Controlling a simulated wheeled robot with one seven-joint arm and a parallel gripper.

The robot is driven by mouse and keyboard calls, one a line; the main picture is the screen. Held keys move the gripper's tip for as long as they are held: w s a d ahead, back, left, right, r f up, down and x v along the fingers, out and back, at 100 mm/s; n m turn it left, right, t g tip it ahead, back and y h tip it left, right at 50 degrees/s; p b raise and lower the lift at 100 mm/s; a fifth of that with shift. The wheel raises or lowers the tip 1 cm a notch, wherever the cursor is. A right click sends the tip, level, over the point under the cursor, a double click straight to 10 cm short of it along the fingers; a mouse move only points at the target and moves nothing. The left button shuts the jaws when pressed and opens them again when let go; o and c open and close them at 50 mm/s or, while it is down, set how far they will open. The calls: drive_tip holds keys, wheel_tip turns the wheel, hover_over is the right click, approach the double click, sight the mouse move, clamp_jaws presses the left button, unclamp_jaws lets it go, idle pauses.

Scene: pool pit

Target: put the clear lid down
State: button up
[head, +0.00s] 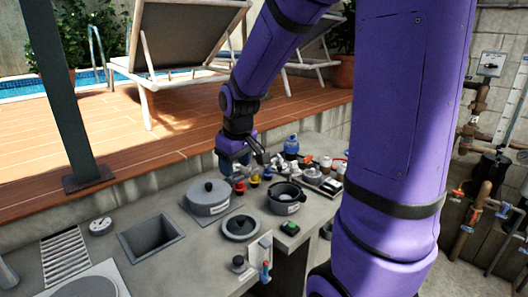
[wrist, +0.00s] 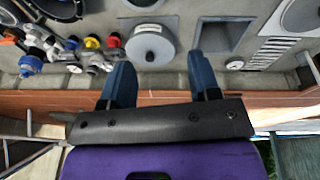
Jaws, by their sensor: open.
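A round, flat lid with a dark rim and centre knob (head: 240,226) lies on the grey counter; it looks like the clear lid, but the picture is too small to be certain. Part of a dark disc (wrist: 143,3), probably this lid, shows at the top edge of the wrist view. My gripper (head: 243,164) is over the counter's far side, behind the lid and the grey lidded pot (head: 208,199). In the wrist view my gripper (wrist: 165,72) has its blue fingers apart with nothing between them. The grey pot (wrist: 151,47) lies beyond the fingertips.
A black pot (head: 287,200) stands right of the lid. Bottles, valves and fittings (head: 312,174) crowd the right rear. A square opening (head: 151,236), slatted grate (head: 66,257) and gauge (head: 100,226) are at left. Small tools (head: 264,268) sit near the front edge.

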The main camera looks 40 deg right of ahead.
drive_tip(key=s+a+r+m+t, duration=0.1)
drive_tip(key=s+a+r, duration=0.2)
drive_tip(key=s+r, duration=0.3)
drive_tip(key=s+a+r+t, duration=0.1)
drive_tip(key=s+a+r, duration=0.3)
drive_tip(key=s, duration=0.9)
wheel_tip(320, 180, up, 2)
drive_tip(key=shift+s+a+r+m+t, duration=0.15)
drive_tip(key=shift+s+r+m+t, duration=0.15)
drive_tip(key=shift+m, duration=0.1)
